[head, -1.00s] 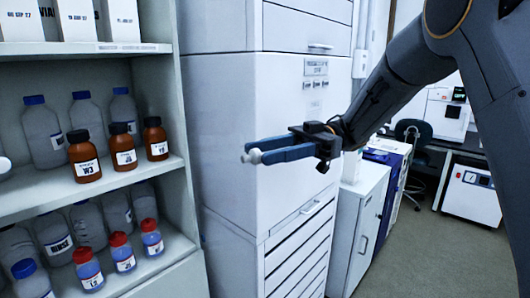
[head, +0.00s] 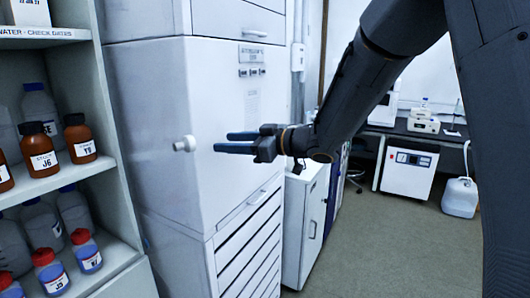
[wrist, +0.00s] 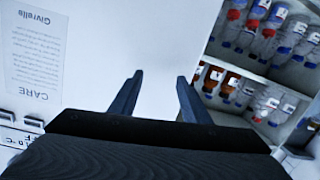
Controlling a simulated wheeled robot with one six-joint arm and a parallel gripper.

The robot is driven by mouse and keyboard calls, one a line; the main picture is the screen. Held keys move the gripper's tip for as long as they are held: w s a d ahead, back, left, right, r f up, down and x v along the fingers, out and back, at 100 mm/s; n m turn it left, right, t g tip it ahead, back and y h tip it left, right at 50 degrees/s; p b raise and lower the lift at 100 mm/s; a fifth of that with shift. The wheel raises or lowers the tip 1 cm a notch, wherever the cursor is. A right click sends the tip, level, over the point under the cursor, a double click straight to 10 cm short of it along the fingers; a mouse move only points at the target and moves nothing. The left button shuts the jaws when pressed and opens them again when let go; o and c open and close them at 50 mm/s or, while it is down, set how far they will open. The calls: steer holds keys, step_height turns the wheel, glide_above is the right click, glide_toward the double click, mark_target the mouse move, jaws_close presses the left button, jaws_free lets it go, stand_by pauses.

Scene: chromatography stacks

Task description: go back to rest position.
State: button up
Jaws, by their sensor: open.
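My gripper (head: 222,142) is in the middle of the head view, its two blue fingers pointing left, apart and empty. It also shows in the wrist view (wrist: 160,77), with bare white surface between the spread fingers. A white round knob (head: 183,144) stands out from the tall white cabinet (head: 160,100), just left of the fingertips. In the head view, a gap shows between the knob and the fingers.
A shelf unit (head: 120,215) with brown and clear bottles stands at the left; its bottles (wrist: 230,85) also show in the wrist view. A low white cabinet (head: 305,225) stands right of the tall one. Grey floor (head: 400,250) is open at the right.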

steer(key=w+d+f+m+t+h, duration=0.35)
steer(key=d+f+m+h, duration=0.2)
steer(key=d, duration=0.35)
steer(key=s+d+f+m+h, duration=0.2)
steer(key=s+d+f+h, duration=0.15)
steer(key=d, duration=0.35)
steer(key=s+d+f+m+h, duration=0.3)
steer(key=d+f+h, duration=0.1)
steer(key=d+f, duration=0.15)
steer(key=s+d+f+m+g, duration=0.1)
steer(key=s+d+f+g, duration=0.1)
steer(key=s, duration=0.5)
steer(key=s+d+f+m+g+h, duration=0.1)
steer(key=s+f+g, duration=0.3)
steer(key=s, duration=0.4)
steer(key=s+d+f+m+g, duration=0.2)
steer(key=s+d+f+g, duration=0.1)
steer(key=s, duration=0.5)
steer(key=shift+d+f+h+b, duration=0.15)
steer(key=shift+d+h+b, duration=0.15)
steer(key=shift+d+h, duration=0.1)
